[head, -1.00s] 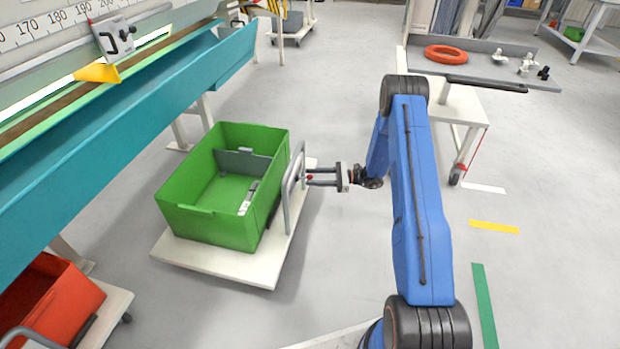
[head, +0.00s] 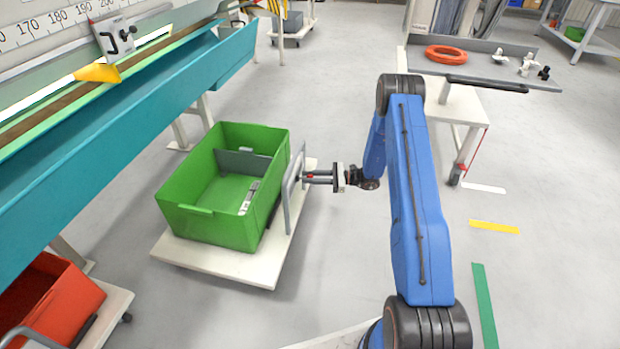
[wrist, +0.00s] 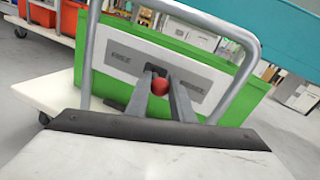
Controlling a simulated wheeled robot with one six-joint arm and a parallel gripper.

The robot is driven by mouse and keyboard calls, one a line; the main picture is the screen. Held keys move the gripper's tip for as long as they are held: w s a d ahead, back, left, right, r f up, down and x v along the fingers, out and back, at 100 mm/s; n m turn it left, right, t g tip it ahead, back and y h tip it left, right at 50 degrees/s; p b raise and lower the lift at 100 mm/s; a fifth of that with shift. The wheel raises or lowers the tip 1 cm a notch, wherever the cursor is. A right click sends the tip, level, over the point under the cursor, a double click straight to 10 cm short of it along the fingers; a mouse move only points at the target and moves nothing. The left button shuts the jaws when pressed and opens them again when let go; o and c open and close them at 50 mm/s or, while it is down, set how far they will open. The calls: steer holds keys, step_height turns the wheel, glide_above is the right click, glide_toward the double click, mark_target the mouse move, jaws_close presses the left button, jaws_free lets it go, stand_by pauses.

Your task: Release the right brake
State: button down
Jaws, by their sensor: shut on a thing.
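The brake lever's red knob (wrist: 159,87) sits in front of a grey label plate (wrist: 121,58) on the cart's green crate side, in the wrist view. My gripper (wrist: 165,84) has its two fingers closed in on the knob, one on each side. In the head view, my gripper (head: 308,177) reaches left to the cart's grey hoop handle (head: 291,195), and a bit of red shows between the fingers. The lever's shaft is mostly hidden. The plate's left word looks like "FREE"; the right one is too blurred to read.
The green crate (head: 172,214) stands on a white cart deck (head: 225,264). A teal bench (head: 130,98) runs along the left, with a red crate (head: 85,296) below it. A table (head: 410,62) with an orange ring stands at the right.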

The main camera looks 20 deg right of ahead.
steer(key=shift+s+a+m+t+h, duration=0.35)
steer(key=shift+s+m+t+h, duration=0.3)
steer(key=shift+m+t+h, duration=1.05)
steer(key=shift+s+a+m+t+h, duration=0.4)
steer(key=shift+s+m+t+h, duration=0.25)
steer(key=shift+m+t+h, duration=1.05)
steer(key=shift+s+a+m+t+h, duration=0.35)
steer(key=shift+s+m+t+h, duration=0.3)
steer(key=shift+m+t+h, duration=1.05)
steer(key=shift+t, duration=0.4)
steer(key=c, duration=1.5)
jaws_free()
steer(key=shift+a, duration=0.1)
steer(key=shift+c, duration=0.2)
steer(key=v, duration=1.7)
steer(key=shift+s, duration=0.2)
